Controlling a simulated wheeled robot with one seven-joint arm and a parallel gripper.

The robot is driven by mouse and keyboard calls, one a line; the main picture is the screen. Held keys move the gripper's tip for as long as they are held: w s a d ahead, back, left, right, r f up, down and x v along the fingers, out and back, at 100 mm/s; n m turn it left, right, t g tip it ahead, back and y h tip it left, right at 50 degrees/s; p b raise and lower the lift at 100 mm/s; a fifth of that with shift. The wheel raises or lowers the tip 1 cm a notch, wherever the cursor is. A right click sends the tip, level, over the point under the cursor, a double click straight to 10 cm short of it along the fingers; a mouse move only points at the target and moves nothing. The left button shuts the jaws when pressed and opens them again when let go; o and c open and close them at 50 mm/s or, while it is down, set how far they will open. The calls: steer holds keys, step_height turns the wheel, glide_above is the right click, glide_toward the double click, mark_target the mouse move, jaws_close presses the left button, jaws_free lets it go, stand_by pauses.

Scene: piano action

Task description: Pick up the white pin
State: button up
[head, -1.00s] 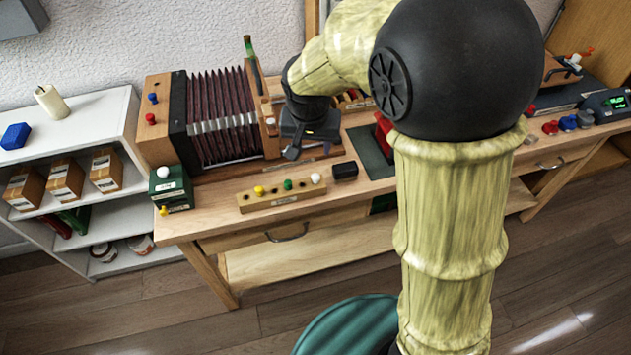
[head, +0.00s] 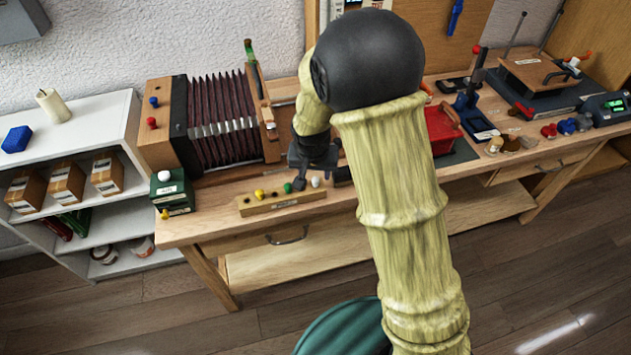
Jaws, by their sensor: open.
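The white pin (head: 316,182) stands at the right end of the light wooden rack (head: 285,204), which lies near the bench's front edge. A green pin (head: 287,188) and a yellow pin (head: 259,194) stand to its left in the same rack. My gripper (head: 309,175) is open and points down over the rack's right end. One dark finger shows just left of the white pin, between it and the green pin. The other finger is not clearly visible. I cannot tell whether any finger touches the pin.
A bellows instrument (head: 220,120) stands behind the rack. A green box (head: 171,192) with a white knob (head: 164,175) sits at the bench's left end. A black block (head: 342,176) lies right of the rack. A red bin (head: 440,130) stands farther right, behind my arm.

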mark_target(316, 179)
steer(key=shift+f, duration=0.2)
steer(key=shift+f, duration=0.1)
steer(key=shift+w+p+x, duration=0.2)
steer(key=shift+p+x, duration=0.1)
steer(key=shift+x, duration=0.95)
steer(key=shift+w+p+x, duration=0.2)
steer(key=shift+p+x, duration=0.05)
steer(key=shift+x, duration=1.05)
jaws_close()
